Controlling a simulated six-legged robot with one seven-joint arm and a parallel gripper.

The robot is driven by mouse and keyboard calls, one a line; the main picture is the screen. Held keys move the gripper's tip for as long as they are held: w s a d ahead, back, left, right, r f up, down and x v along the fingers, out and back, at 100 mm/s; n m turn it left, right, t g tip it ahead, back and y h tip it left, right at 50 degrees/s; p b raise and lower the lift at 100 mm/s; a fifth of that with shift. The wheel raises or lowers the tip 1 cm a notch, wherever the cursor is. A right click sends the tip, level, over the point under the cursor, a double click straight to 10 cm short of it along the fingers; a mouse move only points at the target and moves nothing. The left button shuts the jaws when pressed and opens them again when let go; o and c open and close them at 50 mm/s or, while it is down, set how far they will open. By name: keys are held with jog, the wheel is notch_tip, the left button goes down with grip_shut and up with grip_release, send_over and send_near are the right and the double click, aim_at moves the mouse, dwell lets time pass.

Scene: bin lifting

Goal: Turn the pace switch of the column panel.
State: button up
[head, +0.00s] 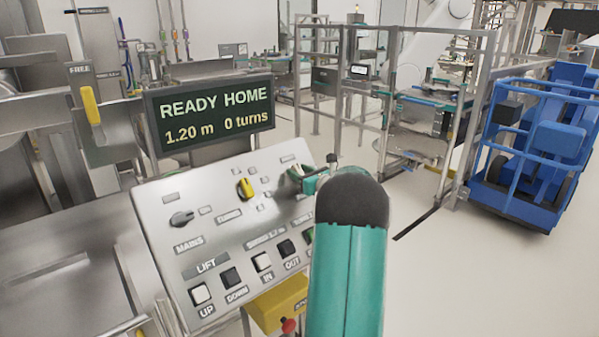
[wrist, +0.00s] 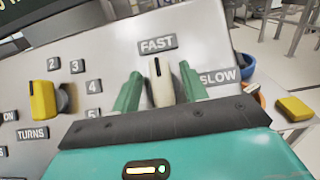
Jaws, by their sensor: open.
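The pace switch (wrist: 161,84) is a cream knob on the grey column panel (wrist: 110,60). It shows in the wrist view between the labels FAST and SLOW, with its dark pointer line toward FAST. My gripper (wrist: 160,72) is open, its two green fingers on either side of the knob. The right finger is close to the knob; I cannot tell whether either touches it. In the head view my gripper (head: 308,180) is at the right part of the panel (head: 215,212), and the switch cannot be made out there.
A yellow turns knob (wrist: 43,101) with number labels stands left of the switch. A yellow part (wrist: 294,108) and a blue ring (wrist: 246,65) lie to its right. A display (head: 210,115) reads READY HOME, 1.20 m, 0 turns. Push buttons (head: 231,278) line the panel's lower edge.

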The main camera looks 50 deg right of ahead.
jog(key=shift+d+r, duration=0.1)
jog(key=shift+d, duration=0.05)
jog(key=shift+w, duration=0.5)
jog(key=shift+s, duration=0.3)
jog(key=shift+w, duration=0.2)
jog(key=c, duration=0.7)
grip_shut()
